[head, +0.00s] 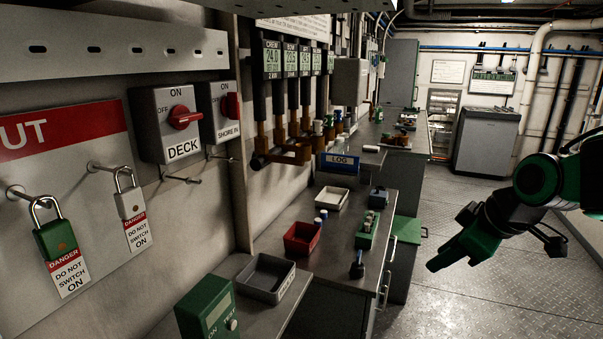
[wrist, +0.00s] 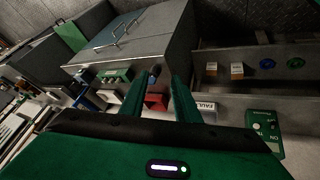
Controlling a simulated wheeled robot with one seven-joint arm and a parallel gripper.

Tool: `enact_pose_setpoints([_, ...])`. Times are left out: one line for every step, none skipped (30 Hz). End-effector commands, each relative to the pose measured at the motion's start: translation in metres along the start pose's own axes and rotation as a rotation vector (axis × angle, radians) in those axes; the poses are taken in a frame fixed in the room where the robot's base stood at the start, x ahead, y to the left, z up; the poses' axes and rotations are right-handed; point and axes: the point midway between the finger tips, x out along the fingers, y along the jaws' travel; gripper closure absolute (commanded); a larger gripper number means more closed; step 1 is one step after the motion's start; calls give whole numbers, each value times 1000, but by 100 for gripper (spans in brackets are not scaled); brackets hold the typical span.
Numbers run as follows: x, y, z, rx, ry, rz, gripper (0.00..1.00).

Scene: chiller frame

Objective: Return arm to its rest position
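My gripper (head: 440,262) is at the right of the head view, at the end of my green and black arm. It hangs in free air over the floor, to the right of the bench and apart from it. In the wrist view my gripper (wrist: 158,80) shows two green fingers standing apart with a gap between them. Nothing is held in the gap; only the bench and a red tray (wrist: 156,102) show behind it.
The bench (head: 345,258) with a red tray (head: 303,238), a grey tray (head: 264,278) and a green box (head: 207,308) runs along the left. Padlocks (head: 56,239) hang on the wall board. A grey cabinet (head: 486,142) stands at the back. The floor (head: 450,310) beneath my gripper is clear.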

Motion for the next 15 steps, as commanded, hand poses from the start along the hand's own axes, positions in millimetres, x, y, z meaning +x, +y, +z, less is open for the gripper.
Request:
enact_pose_setpoints([-5, 3, 33, 135, -70, 6, 71])
enact_pose_setpoints([-8, 4, 53, 221, -115, 10, 71])
enact_pose_setpoints([-13, 2, 78, 337, -173, 16, 71])
enact_pose_setpoints([-17, 0, 97, 426, -216, 22, 71])
enact_pose_setpoints([-22, -2, 115, 514, -258, 29, 71])
enact_pose_setpoints([-28, -7, 138, 631, -313, 39, 71])
enact_pose_setpoints([-33, -12, 154, 715, -351, 48, 71])
enact_pose_setpoints([-38, -17, 169, 795, -387, 56, 71])
enact_pose_setpoints([-45, -23, 186, 895, -432, 69, 71])
enact_pose_setpoints([-50, -29, 197, 964, -462, 77, 71])
enact_pose_setpoints([-54, -34, 207, 1027, -490, 85, 71])
enact_pose_setpoints([-59, -40, 218, 1101, -521, 96, 71])
enact_pose_setpoints([-63, -44, 225, 1147, -541, 104, 71])
enact_pose_setpoints([-65, -48, 231, 1186, -559, 109, 71])
enact_pose_setpoints([-68, -53, 236, 1228, -577, 116, 71])
